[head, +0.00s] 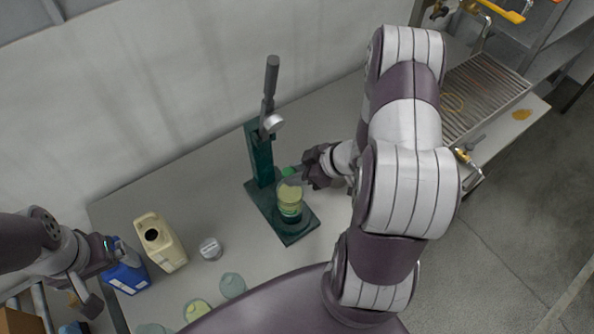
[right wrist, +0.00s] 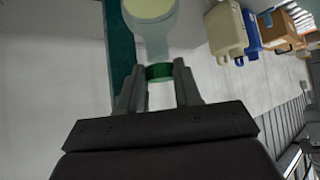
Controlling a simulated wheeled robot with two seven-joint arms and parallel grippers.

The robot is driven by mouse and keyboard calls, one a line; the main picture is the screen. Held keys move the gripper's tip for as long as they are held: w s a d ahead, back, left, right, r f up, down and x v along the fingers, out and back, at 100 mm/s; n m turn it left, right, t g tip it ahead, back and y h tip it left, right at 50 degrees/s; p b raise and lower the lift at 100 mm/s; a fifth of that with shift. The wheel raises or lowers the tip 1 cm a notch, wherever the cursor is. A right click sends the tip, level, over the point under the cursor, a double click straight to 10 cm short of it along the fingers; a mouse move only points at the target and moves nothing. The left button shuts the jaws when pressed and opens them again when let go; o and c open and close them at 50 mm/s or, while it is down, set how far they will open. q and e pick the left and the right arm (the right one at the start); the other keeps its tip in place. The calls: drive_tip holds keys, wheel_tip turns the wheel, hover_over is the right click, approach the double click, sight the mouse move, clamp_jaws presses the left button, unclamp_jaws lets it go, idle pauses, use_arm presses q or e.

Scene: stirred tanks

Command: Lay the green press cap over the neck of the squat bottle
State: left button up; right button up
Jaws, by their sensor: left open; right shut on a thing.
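The squat bottle (head: 290,206) is clear, with yellow-green contents, and stands on the base of the dark green press. My right gripper (head: 299,173) is shut on the small green press cap (head: 287,171), just behind the bottle in the head view. In the right wrist view the cap (right wrist: 159,72) sits between the fingertips, and the bottle (right wrist: 153,38) shows just beyond it. Whether cap and bottle touch I cannot tell. My left gripper (head: 101,264) is open at the far left, close to the blue jug.
The press (head: 262,160) has an upright column and a raised dark lever. A cream jug (head: 168,252), a blue jug (head: 128,279) and a small metal-topped jar (head: 210,249) stand to its left. Several pale round pieces (head: 232,286) lie in front. A slatted rack (head: 487,95) is at right.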

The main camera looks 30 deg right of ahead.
drive_tip(key=shift+f+b, duration=0.75)
drive_tip(key=shift+f, duration=0.35)
drive_tip(key=o, duration=1.2)
drive_tip(key=shift+c, duration=0.2)
drive_tip(key=shift+r, duration=0.1)
drive_tip(key=v, duration=1.2)
drive_tip(key=shift+s+r, duration=0.15)
drive_tip(key=shift+r, duration=0.05)
drive_tip(key=shift+d, duration=0.2)
